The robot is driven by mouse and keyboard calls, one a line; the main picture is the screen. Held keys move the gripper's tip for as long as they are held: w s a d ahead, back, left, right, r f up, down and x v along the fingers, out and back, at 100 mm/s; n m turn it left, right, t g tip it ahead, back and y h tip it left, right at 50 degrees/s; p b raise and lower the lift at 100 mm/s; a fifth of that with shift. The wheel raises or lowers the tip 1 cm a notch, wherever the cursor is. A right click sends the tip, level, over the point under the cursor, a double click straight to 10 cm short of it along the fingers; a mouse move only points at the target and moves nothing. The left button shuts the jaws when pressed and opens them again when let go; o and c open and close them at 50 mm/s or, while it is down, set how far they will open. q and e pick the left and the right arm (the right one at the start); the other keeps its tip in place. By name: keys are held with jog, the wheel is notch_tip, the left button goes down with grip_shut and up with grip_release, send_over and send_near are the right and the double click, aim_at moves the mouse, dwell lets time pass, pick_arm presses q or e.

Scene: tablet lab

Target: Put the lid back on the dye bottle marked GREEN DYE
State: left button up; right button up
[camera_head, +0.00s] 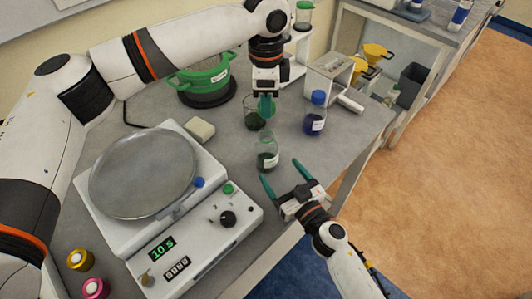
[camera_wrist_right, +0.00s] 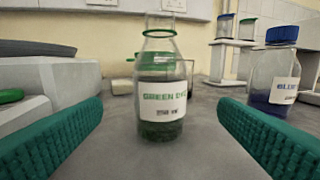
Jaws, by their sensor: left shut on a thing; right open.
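The GREEN DYE bottle (camera_head: 267,158) stands upright and open on the grey bench, with dark green liquid inside. Its white label faces the right wrist view (camera_wrist_right: 160,98), and its clear neck shows no lid on it. My right gripper (camera_head: 282,174) is open and empty just in front of the bottle; in the right wrist view its fingers (camera_wrist_right: 160,130) lie to either side of it, apart from it. My left gripper (camera_head: 265,106) is shut, pointing down above and behind the bottle. The lid appears to be in its fingers, mostly hidden by them.
A bottle marked BLUE (camera_head: 315,115) with a blue cap stands to the right. A glass vessel with dark green contents (camera_head: 252,121) stands behind the green bottle, under my left gripper. A stirrer-like device with a round plate (camera_head: 143,172) fills the left. A green pot (camera_head: 203,78) stands behind.

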aim_at(272, 161)
jog(key=x, duration=0.7)
jog(key=shift+w+a, duration=0.2)
jog(key=shift+w, duration=0.1)
jog(key=c, duration=1.4)
pick_arm(q)
jog(key=shift+f, duration=2.5)
pick_arm(e)
jog(key=shift+c, duration=0.2)
pick_arm(q)
jog(key=shift+f, duration=0.1)
jog(key=shift+f, duration=0.75)
jog(key=shift+f, duration=0.6)
